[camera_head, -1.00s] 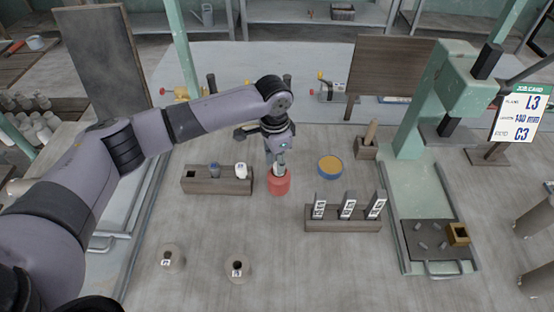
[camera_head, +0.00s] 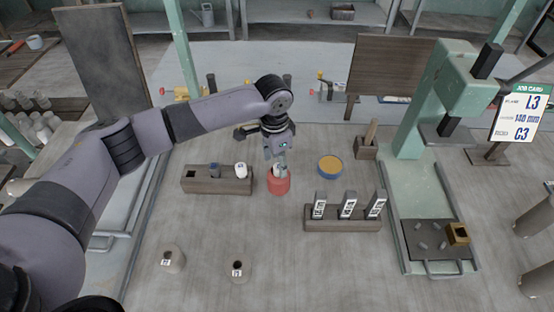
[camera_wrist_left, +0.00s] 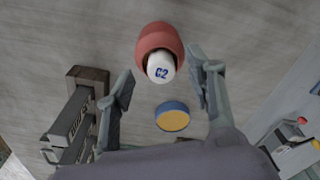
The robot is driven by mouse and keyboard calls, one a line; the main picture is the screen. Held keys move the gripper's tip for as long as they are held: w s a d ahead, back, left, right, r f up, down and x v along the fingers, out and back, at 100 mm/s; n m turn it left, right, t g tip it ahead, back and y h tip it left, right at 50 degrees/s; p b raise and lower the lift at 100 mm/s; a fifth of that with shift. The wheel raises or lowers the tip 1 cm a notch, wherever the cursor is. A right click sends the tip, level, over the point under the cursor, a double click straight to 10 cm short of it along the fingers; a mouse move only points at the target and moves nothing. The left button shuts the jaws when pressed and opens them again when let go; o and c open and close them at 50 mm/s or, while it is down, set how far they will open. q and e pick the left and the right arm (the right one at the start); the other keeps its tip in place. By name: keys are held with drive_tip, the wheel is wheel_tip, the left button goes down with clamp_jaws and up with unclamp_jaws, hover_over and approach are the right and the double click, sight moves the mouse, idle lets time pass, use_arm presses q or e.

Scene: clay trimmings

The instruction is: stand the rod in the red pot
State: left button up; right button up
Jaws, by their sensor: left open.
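The red pot (camera_head: 279,183) stands on the table near the middle. The rod (camera_wrist_left: 160,67), with a white end marked "C2", is inside the pot (camera_wrist_left: 157,37) in the left wrist view and appears upright. My left gripper (camera_head: 281,165) is just above the pot, pointing down. In the left wrist view its two fingers are spread on either side of the rod with gaps, not touching it. In the head view the gripper partly hides the rod. My right gripper is not in view.
A wooden block (camera_head: 215,187) with two rods stands left. A blue-rimmed yellow tin (camera_head: 329,167) and a rack (camera_head: 343,222) of labelled dark pieces stand right. A green press (camera_head: 408,150) stands at right.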

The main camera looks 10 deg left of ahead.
use_arm(q)
wheel_tip(320, 180, up, 12)
drive_tip(key=shift+s+a, duration=0.15)
drive_tip(key=shift+s, duration=0.1)
idle(0.3)
drive_tip(key=shift+f, duration=0.1)
idle(0.4)
